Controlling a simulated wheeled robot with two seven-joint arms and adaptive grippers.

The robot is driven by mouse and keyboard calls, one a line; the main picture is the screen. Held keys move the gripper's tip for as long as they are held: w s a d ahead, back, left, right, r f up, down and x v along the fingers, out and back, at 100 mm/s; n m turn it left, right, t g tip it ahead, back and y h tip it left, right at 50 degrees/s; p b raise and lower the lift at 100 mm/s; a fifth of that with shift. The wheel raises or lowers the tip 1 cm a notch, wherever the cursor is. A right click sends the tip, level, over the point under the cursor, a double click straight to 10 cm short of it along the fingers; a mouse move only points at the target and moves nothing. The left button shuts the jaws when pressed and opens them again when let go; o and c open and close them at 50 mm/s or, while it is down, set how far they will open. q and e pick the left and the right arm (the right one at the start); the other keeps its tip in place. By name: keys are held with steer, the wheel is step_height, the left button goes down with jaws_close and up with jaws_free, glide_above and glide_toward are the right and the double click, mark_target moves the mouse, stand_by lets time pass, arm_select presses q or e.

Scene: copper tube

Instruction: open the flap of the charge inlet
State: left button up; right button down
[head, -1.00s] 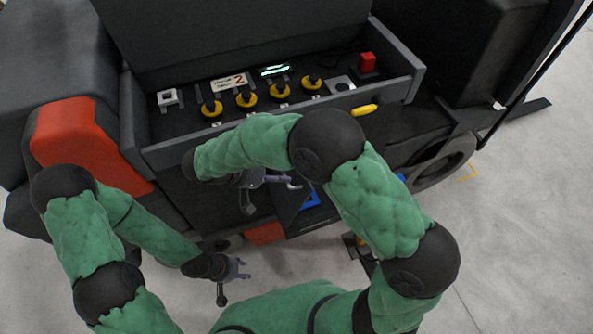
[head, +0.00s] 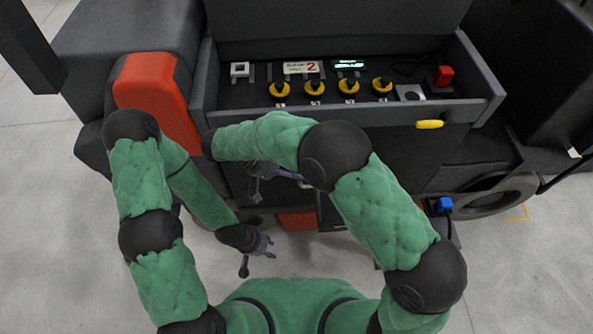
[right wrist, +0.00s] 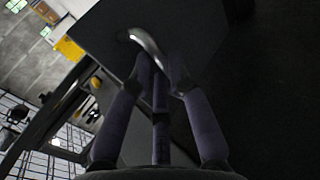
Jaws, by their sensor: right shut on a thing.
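In the right wrist view, a silver curved handle (right wrist: 147,42) stands on a dark flat panel (right wrist: 200,25), which looks like the flap. My right gripper (right wrist: 160,75) is shut on this handle near its lower end. In the head view, my right gripper (head: 285,176) is at the front of the dark machine, partly under my right arm. The flap and the inlet behind it are mostly hidden there, so how far the flap stands open cannot be told. My left gripper (head: 268,246) is lower, empty, with its fingers apart.
A blue connector (head: 443,204) is at the lower right. A red-orange panel (head: 157,95) is at the left. The floor in front is clear.

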steer(key=shift+s+d+f, duration=0.2)
steer(key=shift+s+f, duration=0.1)
steer(key=shift+f, duration=0.4)
steer(key=c, duration=1.1)
jaws_free()
steer(key=shift+w, duration=0.1)
steer(key=shift+c, duration=0.2)
steer(key=shift+w+r, duration=0.15)
steer(key=shift+r, duration=0.15)
steer(key=shift+r, duration=0.1)
step_height(320, 180, up, 10)
